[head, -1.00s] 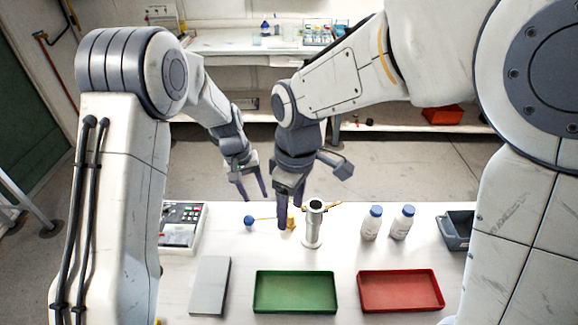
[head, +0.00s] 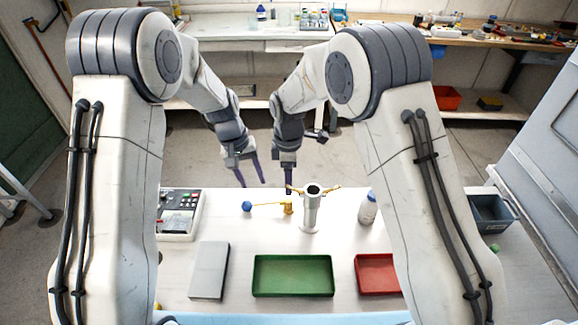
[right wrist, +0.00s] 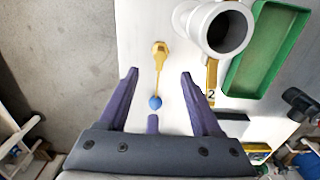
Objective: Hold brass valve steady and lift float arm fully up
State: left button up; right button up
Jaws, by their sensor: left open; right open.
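The brass valve (head: 288,207) sits on the white table, left of an upright steel cylinder (head: 311,212). Its thin float arm (head: 268,205) runs left to a blue ball (head: 247,206) and looks roughly level. My left gripper (head: 252,183) is open and empty above the table's far edge, behind the ball. My right gripper (head: 289,188) is open and empty, behind and above the valve; one finger hides the other there. In the right wrist view, the spread fingers (right wrist: 157,77) frame the float arm (right wrist: 158,75) from above, with the brass valve (right wrist: 160,52) ahead and the ball (right wrist: 155,103) between them.
A green tray (head: 293,276), a red tray (head: 377,276) and a grey block (head: 210,270) lie at the front. A control box (head: 180,214) is at left. Brass pieces project from the cylinder's top.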

aim_at(288, 200)
notch_tip(288, 200, down, 10)
jog(key=shift+r, duration=0.1)
dwell(0.4)
grip_shut()
pick_arm(q)
jog(key=shift+o, duration=1.2)
jog(key=m, duration=0.5)
jog(key=shift+d+f, duration=0.25)
jog(key=m, duration=0.5)
jog(key=d+f+m, duration=0.1)
jog(key=m, duration=0.4)
jog(key=m+h, duration=0.1)
jog(key=m, duration=0.4)
jog(key=shift+d+f, duration=0.25)
jog(key=shift+f, duration=4.75)
